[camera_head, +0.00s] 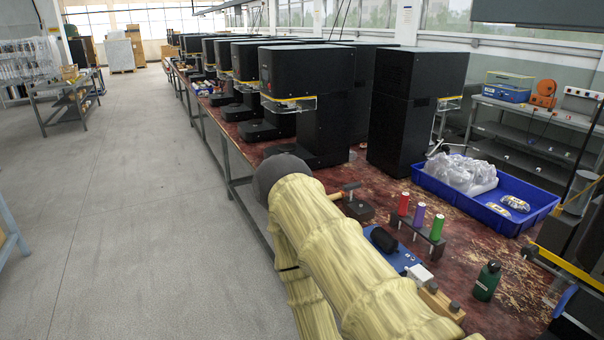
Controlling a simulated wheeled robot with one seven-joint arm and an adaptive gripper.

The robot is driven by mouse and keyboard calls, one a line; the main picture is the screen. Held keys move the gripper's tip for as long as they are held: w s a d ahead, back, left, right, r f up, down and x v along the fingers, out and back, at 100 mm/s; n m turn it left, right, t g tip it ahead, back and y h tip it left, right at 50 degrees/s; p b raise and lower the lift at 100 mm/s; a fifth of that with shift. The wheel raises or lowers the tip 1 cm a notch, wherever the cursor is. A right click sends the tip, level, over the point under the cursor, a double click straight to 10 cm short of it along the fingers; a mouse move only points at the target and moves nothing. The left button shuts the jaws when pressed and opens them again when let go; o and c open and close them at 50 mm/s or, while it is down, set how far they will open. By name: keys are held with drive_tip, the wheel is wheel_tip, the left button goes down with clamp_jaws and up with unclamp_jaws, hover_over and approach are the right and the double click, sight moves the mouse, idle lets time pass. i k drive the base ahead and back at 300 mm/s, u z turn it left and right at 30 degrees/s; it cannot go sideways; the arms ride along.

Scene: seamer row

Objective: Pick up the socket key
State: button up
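I cannot make out the socket key for certain. A small tool with an orange-brown crossbar handle (345,190) stands at a dark block (359,210) on the bench, just right of my sleeved arm; it may be the key. My arm, in a pale yellow sleeve, rises from the bottom, bends at a dark grey joint and drops out of the picture at the bottom. My gripper is not in view. The arm hides part of the bench's near edge.
The worn red bench (470,270) carries a rack (415,236) with red, purple and green spools, a green bottle (487,280), a wooden block (441,301) and a blue tray (460,197) of bags. Tall black machines (308,95) line it. The floor (130,220) at left is clear.

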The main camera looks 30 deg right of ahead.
sight(351, 186)
drive_tip(key=i, duration=1.55)
drive_tip(key=z, duration=1.05)
